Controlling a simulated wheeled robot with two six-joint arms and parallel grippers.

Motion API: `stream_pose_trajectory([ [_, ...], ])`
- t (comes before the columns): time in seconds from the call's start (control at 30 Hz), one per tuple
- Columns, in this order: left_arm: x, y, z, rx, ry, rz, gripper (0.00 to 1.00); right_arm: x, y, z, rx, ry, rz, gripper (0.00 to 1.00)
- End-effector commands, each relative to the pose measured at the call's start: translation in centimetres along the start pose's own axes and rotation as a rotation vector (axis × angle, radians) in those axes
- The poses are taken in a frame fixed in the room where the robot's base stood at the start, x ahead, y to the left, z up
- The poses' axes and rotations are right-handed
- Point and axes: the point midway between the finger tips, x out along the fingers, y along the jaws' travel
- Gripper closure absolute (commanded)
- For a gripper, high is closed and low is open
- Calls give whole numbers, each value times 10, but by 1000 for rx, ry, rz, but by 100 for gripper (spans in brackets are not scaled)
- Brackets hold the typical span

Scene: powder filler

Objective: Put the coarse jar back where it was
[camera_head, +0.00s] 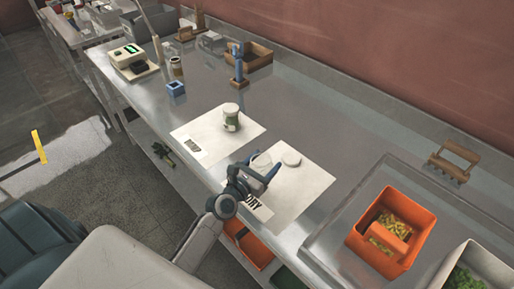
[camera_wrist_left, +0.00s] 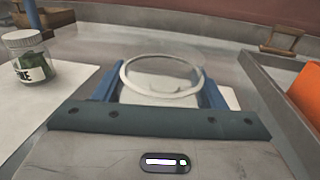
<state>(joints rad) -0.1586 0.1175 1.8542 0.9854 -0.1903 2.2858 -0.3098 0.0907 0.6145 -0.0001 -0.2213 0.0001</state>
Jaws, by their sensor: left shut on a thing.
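My left gripper (camera_head: 262,172) is over the right white sheet (camera_head: 300,193), shut on a pale, clear round container (camera_wrist_left: 163,82) with a white rim. Its lower part is hidden by the gripper. My right gripper is out of view.
An orange bin (camera_head: 414,226) with yellow pieces and a white bin (camera_head: 480,262) with green contents stand at the right. A wooden rack (camera_head: 453,161) is near the wall. The counter between is clear.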

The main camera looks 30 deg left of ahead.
Motion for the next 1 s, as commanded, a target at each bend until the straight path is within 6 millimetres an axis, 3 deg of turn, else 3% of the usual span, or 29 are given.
stream_pose_trajectory([
  [0.2, 44, 44, -7, 6, -3, 1, 61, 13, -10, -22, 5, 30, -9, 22],
  [0.4, 71, 73, -10, 4, -3, 2, 61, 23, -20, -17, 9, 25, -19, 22],
  [0.67, 88, 90, -13, 3, -3, 2, 61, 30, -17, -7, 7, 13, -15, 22],
  [0.8, 88, 89, -39, 0, -1, 1, 61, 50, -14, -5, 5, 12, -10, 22],
  [1.0, 88, 89, -47, 3, -2, 1, 61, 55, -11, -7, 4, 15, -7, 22],
])
